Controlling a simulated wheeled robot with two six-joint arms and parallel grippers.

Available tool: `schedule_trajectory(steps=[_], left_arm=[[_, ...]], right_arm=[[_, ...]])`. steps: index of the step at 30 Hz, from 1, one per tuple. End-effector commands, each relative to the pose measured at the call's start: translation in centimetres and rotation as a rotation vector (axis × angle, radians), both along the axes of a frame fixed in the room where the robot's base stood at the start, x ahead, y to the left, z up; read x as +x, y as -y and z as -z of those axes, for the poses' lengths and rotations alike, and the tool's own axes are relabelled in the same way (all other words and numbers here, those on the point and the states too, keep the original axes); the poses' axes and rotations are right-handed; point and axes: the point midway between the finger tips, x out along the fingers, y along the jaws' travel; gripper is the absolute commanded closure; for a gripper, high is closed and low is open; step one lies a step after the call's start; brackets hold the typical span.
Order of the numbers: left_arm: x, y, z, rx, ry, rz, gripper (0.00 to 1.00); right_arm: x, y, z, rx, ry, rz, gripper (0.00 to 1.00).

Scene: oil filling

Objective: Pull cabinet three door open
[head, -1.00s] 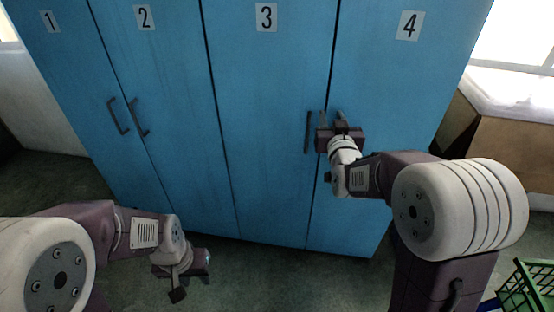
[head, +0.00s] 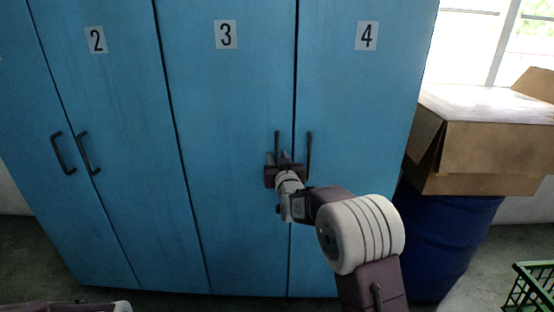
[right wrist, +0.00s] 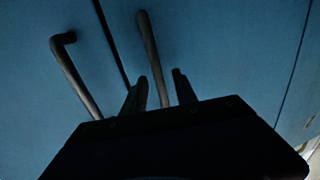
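The blue cabinet door three (head: 225,110) is shut, flush with its neighbours, and carries the label 3. Its dark bar handle (head: 278,141) is at the door's right edge, beside the seam with door four. My right gripper (head: 285,163) is at this handle with its fingers open. In the right wrist view, a handle bar (right wrist: 151,55) stands between the two separated fingers (right wrist: 160,95), with gaps on both sides. The other handle (right wrist: 75,75) lies outside the fingers. My left gripper is out of view; only part of the left arm shows at the bottom left.
Door four (head: 360,120) and its handle (head: 309,155) are close to the right of my gripper. Door two (head: 105,130) is on the left, shut. A cardboard box (head: 490,150) sits on a blue barrel (head: 445,240) at the right. A green basket (head: 530,288) is at the lower right.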

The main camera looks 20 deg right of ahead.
Motion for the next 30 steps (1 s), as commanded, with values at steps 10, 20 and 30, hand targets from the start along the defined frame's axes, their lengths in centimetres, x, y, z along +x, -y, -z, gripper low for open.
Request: schedule_trajectory(steps=[10,20,30], left_arm=[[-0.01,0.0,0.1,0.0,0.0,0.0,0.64],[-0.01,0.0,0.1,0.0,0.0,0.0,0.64],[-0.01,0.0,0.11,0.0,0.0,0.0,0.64]], right_arm=[[1.06,0.09,-0.02,0.0,0.0,0.0,0.66],[1.03,0.09,0.0,0.0,0.0,0.0,1.0],[1.03,0.08,0.01,0.0,-0.001,0.0,1.0]])
